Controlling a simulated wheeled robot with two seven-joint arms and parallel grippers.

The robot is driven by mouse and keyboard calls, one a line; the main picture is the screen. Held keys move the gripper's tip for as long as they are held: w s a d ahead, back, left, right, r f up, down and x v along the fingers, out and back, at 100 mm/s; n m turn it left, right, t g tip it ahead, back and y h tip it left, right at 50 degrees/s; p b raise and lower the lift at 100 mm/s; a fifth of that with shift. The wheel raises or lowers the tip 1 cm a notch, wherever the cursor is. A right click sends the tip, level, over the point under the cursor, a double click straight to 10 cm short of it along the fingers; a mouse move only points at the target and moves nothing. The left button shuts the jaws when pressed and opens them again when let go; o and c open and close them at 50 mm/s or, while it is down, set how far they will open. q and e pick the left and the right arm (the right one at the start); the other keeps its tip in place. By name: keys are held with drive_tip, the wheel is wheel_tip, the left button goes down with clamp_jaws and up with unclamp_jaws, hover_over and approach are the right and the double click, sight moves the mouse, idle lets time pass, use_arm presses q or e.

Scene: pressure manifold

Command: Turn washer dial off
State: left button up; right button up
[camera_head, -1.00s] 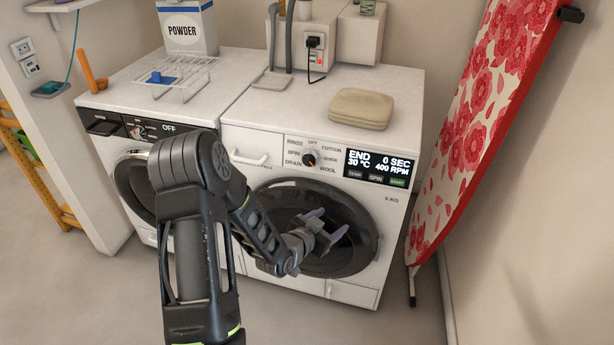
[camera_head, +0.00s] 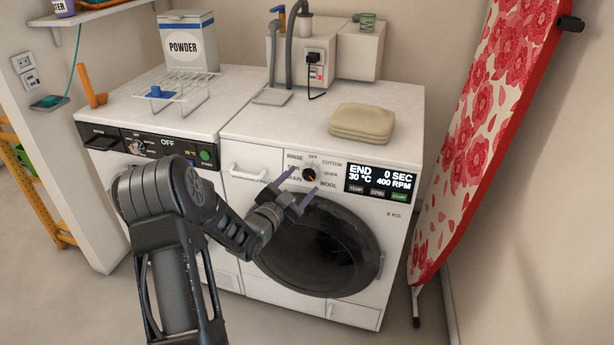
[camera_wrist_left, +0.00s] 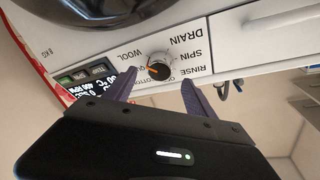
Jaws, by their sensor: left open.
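The washer (camera_head: 232,203) with the round dark door stands on the right of two machines. Its dial (camera_head: 309,175) is a small black knob with an orange mark, ringed by words such as RINSE, OFF, COTTON and WOOL. In the left wrist view the dial (camera_wrist_left: 159,71) sits between and beyond the fingers, its orange mark towards the WOOL side. My left gripper (camera_head: 304,187) is open just in front of the dial, one finger on each side; it also shows in the left wrist view (camera_wrist_left: 158,90). I cannot tell if it touches the dial. My right gripper is not in view.
The washer's display (camera_head: 381,179) reads END, 0 SEC. A folded cloth (camera_head: 362,122) lies on top. The second machine (camera_head: 150,150) stands at left with a wire rack (camera_head: 180,90) and powder box (camera_head: 189,42). An ironing board (camera_head: 490,130) leans at right.

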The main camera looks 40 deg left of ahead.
sight(309, 175)
use_arm(q)
drive_tip(key=w, duration=0.4)
drive_tip(key=shift+a, duration=0.2)
drive_tip(key=c, duration=1.4)
